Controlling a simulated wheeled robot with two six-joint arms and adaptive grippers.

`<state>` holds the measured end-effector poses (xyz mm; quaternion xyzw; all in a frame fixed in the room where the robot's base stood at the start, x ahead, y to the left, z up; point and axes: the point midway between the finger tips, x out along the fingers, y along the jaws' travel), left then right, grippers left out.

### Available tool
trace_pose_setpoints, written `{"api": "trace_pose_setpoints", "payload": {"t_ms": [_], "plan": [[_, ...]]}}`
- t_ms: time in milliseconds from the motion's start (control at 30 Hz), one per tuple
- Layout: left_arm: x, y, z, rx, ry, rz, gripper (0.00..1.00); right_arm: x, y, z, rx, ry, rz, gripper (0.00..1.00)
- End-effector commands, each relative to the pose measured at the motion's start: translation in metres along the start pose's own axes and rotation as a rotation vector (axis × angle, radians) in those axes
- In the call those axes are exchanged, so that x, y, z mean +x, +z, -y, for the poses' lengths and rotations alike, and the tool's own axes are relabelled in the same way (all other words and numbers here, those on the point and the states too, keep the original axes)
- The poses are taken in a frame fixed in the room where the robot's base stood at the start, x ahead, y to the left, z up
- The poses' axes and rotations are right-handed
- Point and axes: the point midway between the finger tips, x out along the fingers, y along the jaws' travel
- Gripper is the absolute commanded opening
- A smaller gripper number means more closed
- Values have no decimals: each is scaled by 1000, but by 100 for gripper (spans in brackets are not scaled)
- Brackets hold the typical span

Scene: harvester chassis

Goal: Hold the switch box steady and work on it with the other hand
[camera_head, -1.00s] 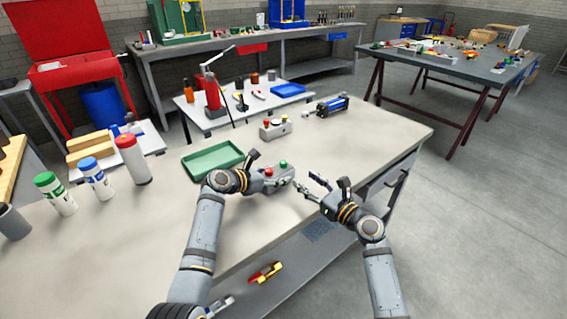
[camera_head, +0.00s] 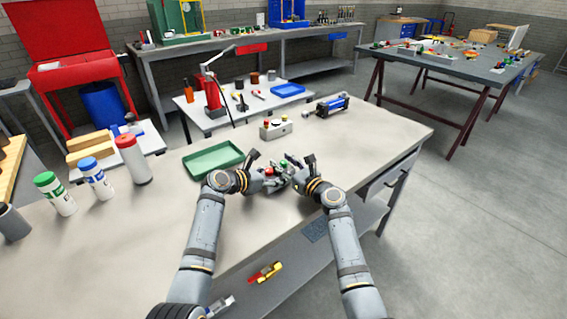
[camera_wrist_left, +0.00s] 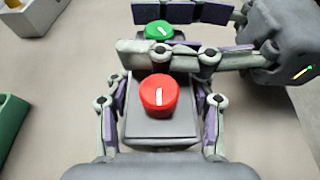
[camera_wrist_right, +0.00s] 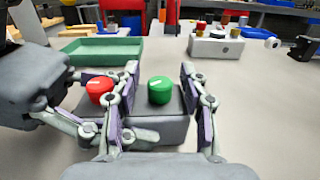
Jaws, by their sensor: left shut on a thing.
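The switch box (camera_wrist_left: 160,130) is a small grey box with a red knob (camera_wrist_left: 158,95) and a green knob (camera_wrist_left: 158,31) on top. It also shows in the right wrist view (camera_wrist_right: 165,128) at the front of the workbench. My left gripper (camera_wrist_left: 160,112) is shut on the box's sides at the red-knob end. My right gripper (camera_wrist_right: 160,98) is open, its fingers on either side of the green knob (camera_wrist_right: 160,90). Gaps show between those fingers and the knob. In the head view the box is mostly hidden by both grippers.
A green tray (camera_head: 190,166) lies on the workbench to the left. A second box with knobs (camera_head: 273,131) and a blue-and-black cylinder (camera_head: 333,105) stand behind. Several bottles stand at the left. The bench to the right is clear.

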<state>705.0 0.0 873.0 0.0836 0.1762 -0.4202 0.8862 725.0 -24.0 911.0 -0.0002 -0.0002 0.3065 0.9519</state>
Motion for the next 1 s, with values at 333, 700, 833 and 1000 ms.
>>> {"api": "trace_pose_setpoints", "payload": {"t_ms": [333, 700, 833, 1000], "plan": [[0, -1, 0, 0, 0, -1, 0, 0, 0, 0, 0, 1, 0, 0], [0, -1, 0, 0, 0, -1, 0, 1, -1, 0, -1, 81, -5, 0], [0, -1, 0, 0, 0, -1, 0, 1, -1, 0, 0, 164, -5, 0], [0, -1, 0, 0, -1, -1, 0, 1, -1, 0, 1, 286, -6, 0]]}}
